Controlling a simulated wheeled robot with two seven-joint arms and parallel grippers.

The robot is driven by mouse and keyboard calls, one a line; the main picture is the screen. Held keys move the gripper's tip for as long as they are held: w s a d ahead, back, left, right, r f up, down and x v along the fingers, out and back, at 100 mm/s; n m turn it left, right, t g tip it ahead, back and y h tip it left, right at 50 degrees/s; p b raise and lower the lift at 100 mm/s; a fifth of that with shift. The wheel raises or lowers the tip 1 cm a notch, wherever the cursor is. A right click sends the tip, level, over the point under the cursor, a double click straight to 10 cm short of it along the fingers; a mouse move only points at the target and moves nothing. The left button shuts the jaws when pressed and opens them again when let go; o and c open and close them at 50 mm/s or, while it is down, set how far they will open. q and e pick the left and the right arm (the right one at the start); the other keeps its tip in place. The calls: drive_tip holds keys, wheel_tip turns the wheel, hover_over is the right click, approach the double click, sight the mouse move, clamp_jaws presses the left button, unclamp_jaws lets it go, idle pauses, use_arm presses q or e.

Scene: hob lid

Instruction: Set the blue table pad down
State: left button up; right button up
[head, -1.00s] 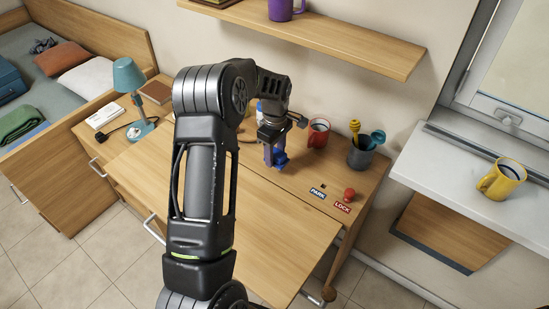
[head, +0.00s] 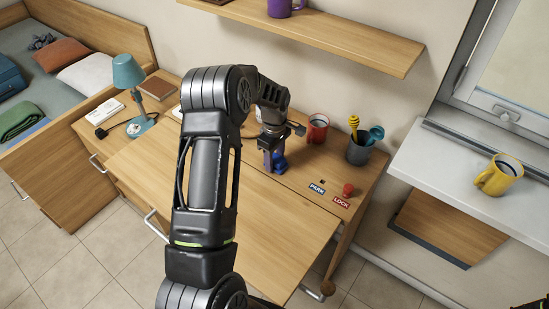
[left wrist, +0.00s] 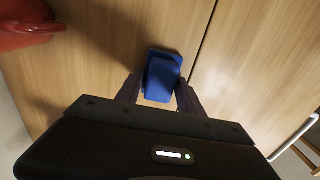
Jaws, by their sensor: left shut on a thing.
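The blue table pad (head: 279,163) is between the fingers of my left gripper (head: 272,159), over the rear part of the wooden desk (head: 262,228). In the left wrist view, the pad (left wrist: 164,66) shows as a small blue block with a slightly wider part behind it. The two dark fingers of the left gripper (left wrist: 159,95) are shut on its sides. A shadow lies on the wood beside it. I cannot tell whether the pad's underside touches the desk.
A red mug (head: 317,128) and a grey cup of utensils (head: 359,147) stand right of the gripper. PARK (head: 317,188) and LOCK (head: 341,202) labels and a red knob (head: 348,189) are on the desk's right. A teal lamp (head: 133,90) stands left. The desk's front is clear.

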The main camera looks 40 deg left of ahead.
sight(274, 157)
use_arm(q)
drive_tip(key=shift+f, duration=0.25)
drive_tip(key=o, duration=1.3)
drive_tip(key=shift+r, duration=0.1)
drive_tip(key=shift+r, duration=0.15)
drive_tip(key=shift+r, duration=0.2)
wheel_tip(274, 157, up, 12)
drive_tip(key=b, duration=0.2)
drive_tip(key=shift+f, duration=0.15)
